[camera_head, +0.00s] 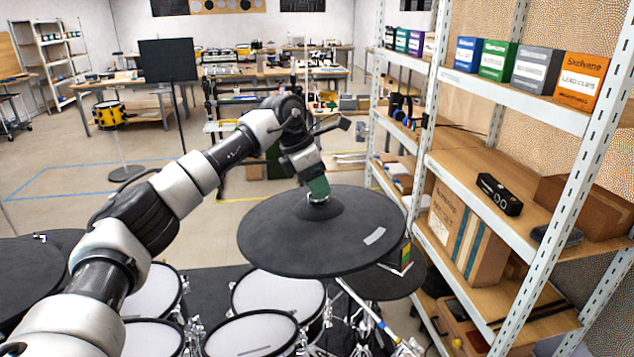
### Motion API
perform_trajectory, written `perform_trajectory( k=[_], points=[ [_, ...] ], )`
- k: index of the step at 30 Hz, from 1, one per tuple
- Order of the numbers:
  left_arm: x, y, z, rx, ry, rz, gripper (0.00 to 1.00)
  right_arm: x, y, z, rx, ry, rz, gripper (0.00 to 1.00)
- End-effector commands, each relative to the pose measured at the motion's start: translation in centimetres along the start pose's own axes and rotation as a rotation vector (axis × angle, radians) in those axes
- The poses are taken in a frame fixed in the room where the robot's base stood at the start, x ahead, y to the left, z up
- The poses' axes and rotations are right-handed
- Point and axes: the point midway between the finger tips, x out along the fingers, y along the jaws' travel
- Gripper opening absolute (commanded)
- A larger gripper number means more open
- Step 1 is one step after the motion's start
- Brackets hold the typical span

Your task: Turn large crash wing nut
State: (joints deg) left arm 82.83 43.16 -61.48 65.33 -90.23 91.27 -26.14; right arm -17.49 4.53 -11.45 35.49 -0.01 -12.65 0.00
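A large black crash cymbal pad (270,240) sits on a stand in the middle of the view, tilted slightly. The wing nut at its centre is mostly hidden; only a small light metal part (318,201) shows under the gripper. My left gripper (318,190) comes down from above onto the cymbal's centre, with its green fingers over the nut. The view does not show clearly whether the fingers are closed on it. My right gripper is not in view.
Drum pads (278,293) stand below and left of the cymbal. A metal shelf rack (530,115) with boxes is close on the right. A black music stand (168,60) and workbenches (270,72) stand behind. Open floor (60,215) lies at left.

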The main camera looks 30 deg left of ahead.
Motion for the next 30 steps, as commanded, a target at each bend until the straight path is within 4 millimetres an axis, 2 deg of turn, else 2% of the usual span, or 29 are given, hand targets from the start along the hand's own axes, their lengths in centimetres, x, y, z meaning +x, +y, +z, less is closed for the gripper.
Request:
perform_trajectory(
  k=[2, 14, 30],
  points=[
    [-0.06, -0.01, 0.02, 0.0, 0.0, 0.0, 0.21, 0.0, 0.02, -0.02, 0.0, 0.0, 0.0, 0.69],
    [-0.07, 0.0, 0.02, -0.078, 0.0, 0.028, 0.21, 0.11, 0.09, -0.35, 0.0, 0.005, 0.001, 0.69],
    [-0.09, 0.02, 0.08, -0.512, -0.003, 0.182, 0.21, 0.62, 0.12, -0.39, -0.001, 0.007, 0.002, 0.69]
  ],
)
